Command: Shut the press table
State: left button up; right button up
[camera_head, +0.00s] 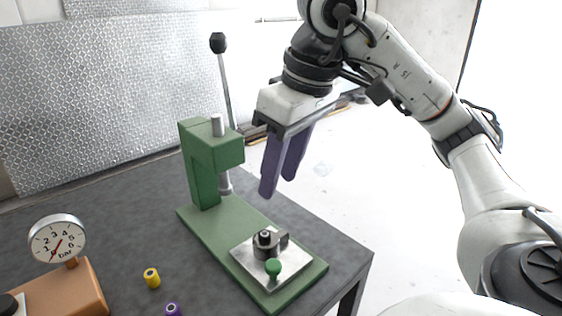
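The green press (204,160) stands on the dark table, with a column, a head and a long base. The press table, a silver plate (292,266) with a green knob (273,268), lies on the front part of the base, forward of the head. A dark metal fixture (266,243) sits on the plate. My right gripper (279,184) hangs in the air to the right of the press head, behind and above the plate. Its two purple fingers point down, with a gap and nothing visible between them. My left gripper is not in view.
The press lever (226,85) with a black knob rises behind the press head. A gauge (57,240) on an orange-brown block stands at the left. A yellow spool (152,277) and a purple spool (172,310) are on the table left of the base. The table's right edge is close to the base.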

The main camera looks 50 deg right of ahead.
aim_at(273, 265)
jog(key=k, duration=1)
